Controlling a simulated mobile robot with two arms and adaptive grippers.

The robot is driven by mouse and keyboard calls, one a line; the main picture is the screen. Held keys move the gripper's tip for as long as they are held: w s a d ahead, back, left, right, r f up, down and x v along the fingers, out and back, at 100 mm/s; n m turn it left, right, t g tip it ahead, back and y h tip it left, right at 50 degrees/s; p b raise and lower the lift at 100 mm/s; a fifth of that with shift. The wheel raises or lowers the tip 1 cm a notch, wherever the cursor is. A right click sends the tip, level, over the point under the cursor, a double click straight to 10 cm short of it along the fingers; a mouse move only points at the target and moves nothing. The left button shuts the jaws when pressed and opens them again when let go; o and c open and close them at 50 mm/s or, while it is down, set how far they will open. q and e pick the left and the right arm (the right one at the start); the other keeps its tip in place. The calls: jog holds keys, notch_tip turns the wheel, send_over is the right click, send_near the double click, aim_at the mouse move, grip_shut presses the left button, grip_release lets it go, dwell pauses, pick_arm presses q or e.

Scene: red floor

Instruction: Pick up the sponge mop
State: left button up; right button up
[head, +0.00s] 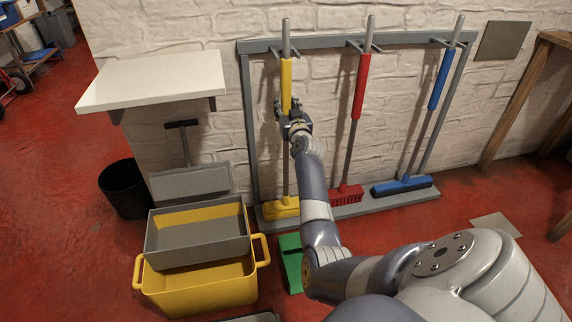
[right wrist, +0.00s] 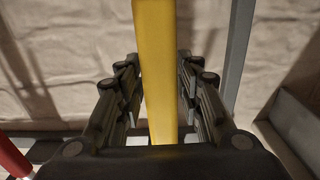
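The mop with the yellow grip (head: 286,80) hangs upright at the left end of the wall rack, its yellow head (head: 281,209) at the rack's foot. I take it for the sponge mop, though its head is too small to tell the material. My right gripper (head: 292,118) is at the lower part of the yellow grip. In the right wrist view the yellow grip (right wrist: 156,55) runs between the open fingers of my right gripper (right wrist: 155,80), with a gap on each side. My left gripper is not in view.
A red-handled brush (head: 361,85) and a blue-handled broom (head: 440,80) hang to the right on the grey rack (head: 247,120). A yellow bucket (head: 205,291) with a grey tray stands at the left front, below a white shelf (head: 150,82). A black bin (head: 125,188) stands farther left.

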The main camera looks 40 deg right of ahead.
grip_shut()
jog(key=shift+r, duration=0.1)
jog(key=shift+r, duration=0.1)
